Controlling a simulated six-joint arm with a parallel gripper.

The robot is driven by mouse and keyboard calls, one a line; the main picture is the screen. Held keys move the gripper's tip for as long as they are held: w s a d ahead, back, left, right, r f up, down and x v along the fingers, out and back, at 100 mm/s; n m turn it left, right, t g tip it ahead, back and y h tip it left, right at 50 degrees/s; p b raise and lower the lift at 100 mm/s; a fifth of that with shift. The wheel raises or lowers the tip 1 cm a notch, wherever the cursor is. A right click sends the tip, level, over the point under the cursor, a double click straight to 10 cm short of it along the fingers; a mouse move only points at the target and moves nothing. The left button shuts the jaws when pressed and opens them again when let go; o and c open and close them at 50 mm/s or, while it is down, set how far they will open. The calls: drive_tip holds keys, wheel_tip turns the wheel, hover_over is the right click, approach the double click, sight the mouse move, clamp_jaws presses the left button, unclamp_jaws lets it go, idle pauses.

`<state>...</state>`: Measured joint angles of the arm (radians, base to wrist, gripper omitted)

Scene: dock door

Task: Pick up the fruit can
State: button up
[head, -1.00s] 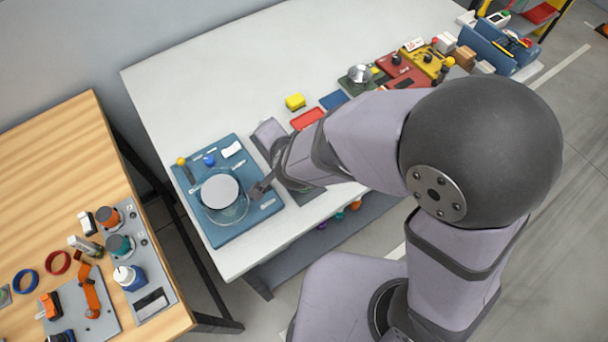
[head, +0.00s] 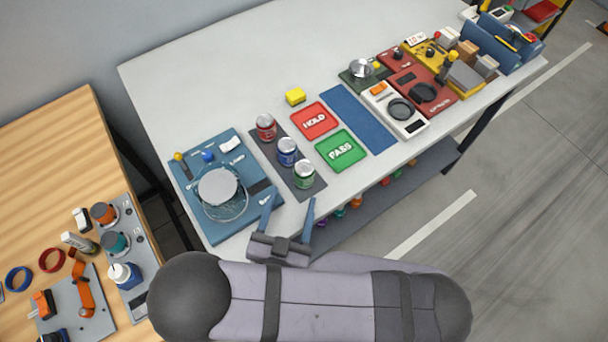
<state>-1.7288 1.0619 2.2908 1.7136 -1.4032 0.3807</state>
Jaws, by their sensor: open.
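Three small cans stand upright in a row on a dark mat (head: 266,152) on the white table: a red can (head: 266,128) at the back, a blue can (head: 287,152) in the middle and a green can (head: 304,174) at the front. Their labels are too small to read, so I cannot tell which is the fruit can. My gripper (head: 291,200) is open and empty at the table's front edge. Its two blue fingers point toward the cans, with the green can nearest and apart from them.
A blue board (head: 187,177) with a round clear dish (head: 219,190) lies left of the cans. Right of them are a red HOLD plate (head: 314,121), a green PASS plate (head: 341,150) and a blue strip (head: 358,116). The back of the white table (head: 220,75) is clear.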

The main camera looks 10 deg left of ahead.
sight(302, 183)
drive_tip(key=shift+s+d+f+n+t+y, duration=0.15)
drive_tip(key=shift+s+d+n+t, duration=0.2)
drive_tip(key=shift+n, duration=0.25)
drive_tip(key=shift+s+d+r+n+t+y, duration=0.1)
drive_tip(key=shift+s+d+n+t+y, duration=0.1)
drive_tip(key=shift+d+n+t, duration=0.3)
drive_tip(key=shift+w+a, duration=0.1)
drive_tip(key=shift+a, duration=0.05)
drive_tip(key=shift+w+r, duration=0.15)
drive_tip(key=shift+w, duration=1.65)
drive_tip(key=shift+w+r, duration=0.1)
drive_tip(key=shift+w, duration=1.7)
drive_tip(key=c, duration=1.2)
